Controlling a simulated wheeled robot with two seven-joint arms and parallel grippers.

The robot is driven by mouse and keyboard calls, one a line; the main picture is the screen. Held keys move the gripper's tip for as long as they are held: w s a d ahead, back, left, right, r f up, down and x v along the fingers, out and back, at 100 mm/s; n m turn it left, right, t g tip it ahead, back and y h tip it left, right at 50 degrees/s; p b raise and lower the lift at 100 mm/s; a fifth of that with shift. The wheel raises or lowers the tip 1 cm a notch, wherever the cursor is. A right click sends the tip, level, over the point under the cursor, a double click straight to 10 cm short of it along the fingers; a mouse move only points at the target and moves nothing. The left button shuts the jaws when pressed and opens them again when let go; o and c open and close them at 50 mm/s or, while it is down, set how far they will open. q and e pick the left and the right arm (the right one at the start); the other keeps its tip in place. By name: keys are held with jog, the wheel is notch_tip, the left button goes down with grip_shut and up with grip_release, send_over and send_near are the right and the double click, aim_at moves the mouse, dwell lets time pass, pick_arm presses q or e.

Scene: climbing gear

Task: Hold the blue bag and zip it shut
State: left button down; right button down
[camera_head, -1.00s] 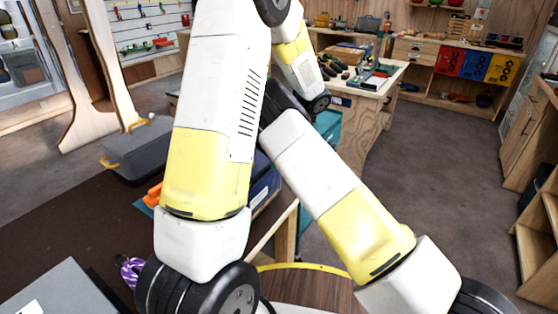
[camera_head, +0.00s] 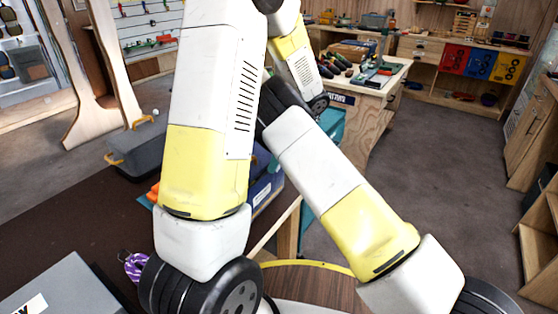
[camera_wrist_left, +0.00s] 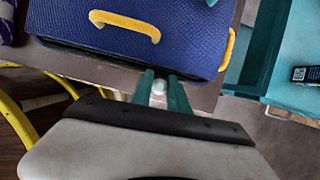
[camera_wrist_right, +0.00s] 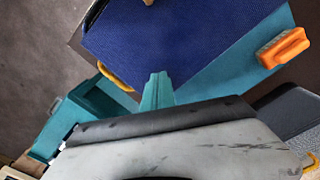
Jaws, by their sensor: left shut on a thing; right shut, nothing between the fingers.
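The blue bag (camera_wrist_left: 200,40) fills the upper part of the left wrist view, with a yellow handle (camera_wrist_left: 125,22) on its side. My left gripper (camera_wrist_left: 160,88) is at the bag's lower edge, shut on a small pale rounded piece; I cannot tell whether it is part of the bag. In the right wrist view the bag's blue surface (camera_wrist_right: 180,40) lies just beyond my right gripper (camera_wrist_right: 158,92), whose fingers are together and empty. In the head view a part of the bag (camera_head: 264,190) shows between my arms, which hide both grippers. The zip cannot be made out.
A teal surface (camera_wrist_right: 225,75) lies beside the bag, with an orange object (camera_wrist_right: 284,47) on it. A grey case (camera_head: 138,148) with yellow handles, a purple patterned item (camera_head: 134,266) and a grey box (camera_head: 60,290) lie at the left. Open floor (camera_head: 440,150) is at the right.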

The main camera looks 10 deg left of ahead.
pick_arm(q)
jog(key=shift+s+d, duration=0.1)
jog(key=shift+s, duration=0.3)
pick_arm(e)
jog(key=shift+s+f, duration=0.1)
jog(key=shift+f, duration=0.25)
